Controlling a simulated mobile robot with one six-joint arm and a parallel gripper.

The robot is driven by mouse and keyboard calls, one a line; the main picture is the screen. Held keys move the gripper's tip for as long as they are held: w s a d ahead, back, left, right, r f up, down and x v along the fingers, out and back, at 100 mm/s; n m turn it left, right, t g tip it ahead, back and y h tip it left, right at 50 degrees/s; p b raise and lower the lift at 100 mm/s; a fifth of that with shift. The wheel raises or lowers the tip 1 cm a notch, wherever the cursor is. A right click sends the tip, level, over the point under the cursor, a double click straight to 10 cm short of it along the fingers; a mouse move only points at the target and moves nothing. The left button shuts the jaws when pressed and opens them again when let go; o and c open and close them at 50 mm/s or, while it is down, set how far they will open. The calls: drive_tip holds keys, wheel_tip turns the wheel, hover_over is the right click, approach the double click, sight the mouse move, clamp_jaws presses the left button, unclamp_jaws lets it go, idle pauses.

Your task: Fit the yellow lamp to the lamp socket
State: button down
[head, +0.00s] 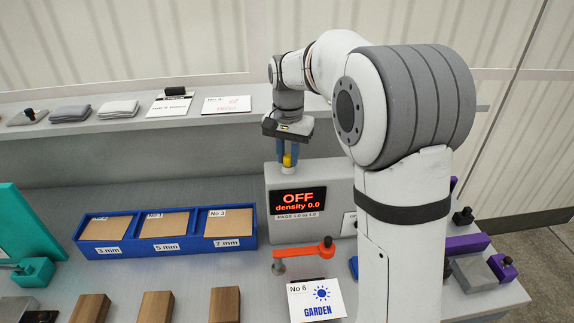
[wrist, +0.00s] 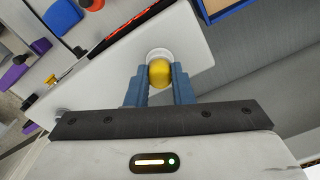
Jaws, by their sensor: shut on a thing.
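The yellow lamp (head: 288,160) is a small rounded piece between the blue fingers of my gripper (head: 288,157). In the wrist view the yellow lamp (wrist: 160,72) sits between the fingertips of my gripper (wrist: 160,84), which is shut on it. The white lamp socket (head: 288,170) is a small round piece on top of the grey display box (head: 283,224). In the wrist view the socket (wrist: 159,54) shows as a white ring directly beyond the lamp. The lamp is upright over the socket; I cannot tell whether it is seated. The box's screen reads "OFF density 0.0".
A blue tray (head: 165,252) with cards stands left of the box. An orange lever (head: 303,249) and a GARDEN card (head: 317,300) lie in front. A shelf (head: 215,118) with cards and cloths runs behind. Purple parts (head: 466,243) are at right.

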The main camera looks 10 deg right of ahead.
drive_tip(key=c, duration=1.2)
unclamp_jaws()
wheel_tip(320, 180, up, 7)
drive_tip(key=shift+r+b, duration=0.2)
drive_tip(key=shift+b, duration=0.1)
drive_tip(key=s+d+f+n+t, duration=0.1)
drive_tip(key=s+d+f, duration=0.1)
drive_tip(key=s, duration=0.7)
drive_tip(key=s+d+f+n+t, duration=0.1)
drive_tip(key=s+d+f+n, duration=0.1)
drive_tip(key=s, duration=0.7)
drive_tip(key=s+d+f+n+t, duration=0.1)
drive_tip(key=s+d+f+n, duration=0.1)
drive_tip(key=s, duration=0.7)
drive_tip(key=shift+d+f, duration=0.35)
drive_tip(key=shift+f, duration=0.35)
drive_tip(key=shift+d+f, duration=0.3)
drive_tip(key=shift+f, duration=0.4)
